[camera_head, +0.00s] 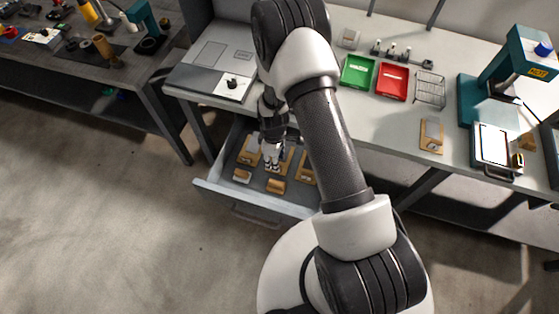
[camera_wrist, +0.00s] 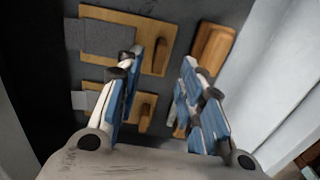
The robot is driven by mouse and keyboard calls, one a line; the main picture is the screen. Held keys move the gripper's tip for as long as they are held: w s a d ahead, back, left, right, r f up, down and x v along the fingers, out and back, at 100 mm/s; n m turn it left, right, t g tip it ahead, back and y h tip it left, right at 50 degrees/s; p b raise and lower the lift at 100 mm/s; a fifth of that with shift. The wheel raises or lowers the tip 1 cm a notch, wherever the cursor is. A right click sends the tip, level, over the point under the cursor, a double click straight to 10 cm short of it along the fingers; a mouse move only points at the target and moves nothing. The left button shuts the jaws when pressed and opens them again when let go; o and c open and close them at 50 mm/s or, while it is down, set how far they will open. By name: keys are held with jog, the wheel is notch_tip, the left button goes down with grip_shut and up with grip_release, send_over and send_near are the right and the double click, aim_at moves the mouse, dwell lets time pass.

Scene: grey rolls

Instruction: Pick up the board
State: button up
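Several wooden boards lie in the open drawer in the head view; one light-brown board (camera_head: 307,168) is at the right and another (camera_head: 249,152) is at the left. My gripper (camera_head: 271,162) points down over the middle of the drawer and partly hides a board there. In the wrist view, one board (camera_wrist: 110,14) with a grey piece and an upright wooden part lies at the top. A second, similar board (camera_wrist: 92,101) lies below it, partly behind the left finger. My gripper (camera_wrist: 162,60) is open, with the second board's upright part showing between its fingers. I see nothing held.
The drawer's front wall (camera_head: 255,199) stands close in front of the boards. Wooden blocks (camera_head: 276,186) lie along the front; one (camera_wrist: 212,48) is beside the right finger. The bench above holds a green tray (camera_head: 357,72), a red tray (camera_head: 392,82) and another board (camera_head: 431,136).

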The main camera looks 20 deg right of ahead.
aim_at(284, 164)
notch_tip(284, 164, down, 5)
jog(key=shift+d+b, duration=0.1)
jog(key=shift+b, duration=0.9)
grip_shut()
